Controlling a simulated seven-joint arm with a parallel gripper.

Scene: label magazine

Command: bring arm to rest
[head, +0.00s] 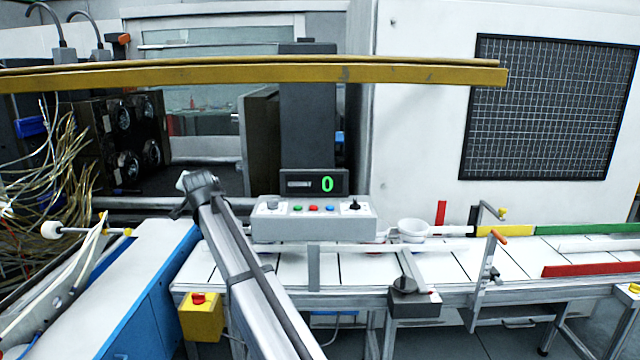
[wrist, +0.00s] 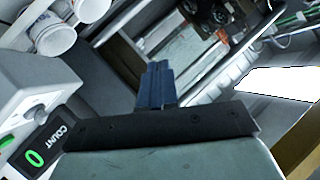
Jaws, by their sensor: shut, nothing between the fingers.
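My gripper (wrist: 157,68) shows in the wrist view with its dark blue fingers together and nothing between them. Its dark mounting plate (wrist: 160,128) spans the lower middle. The fingers touch nothing that I can make out. I cannot clearly pick out the gripper in the head view.
A counter display (head: 314,183) reads 0; it also shows in the wrist view (wrist: 40,148). A control box (head: 313,222) with coloured buttons stands below it. A yellow beam (head: 250,75) crosses the upper left.

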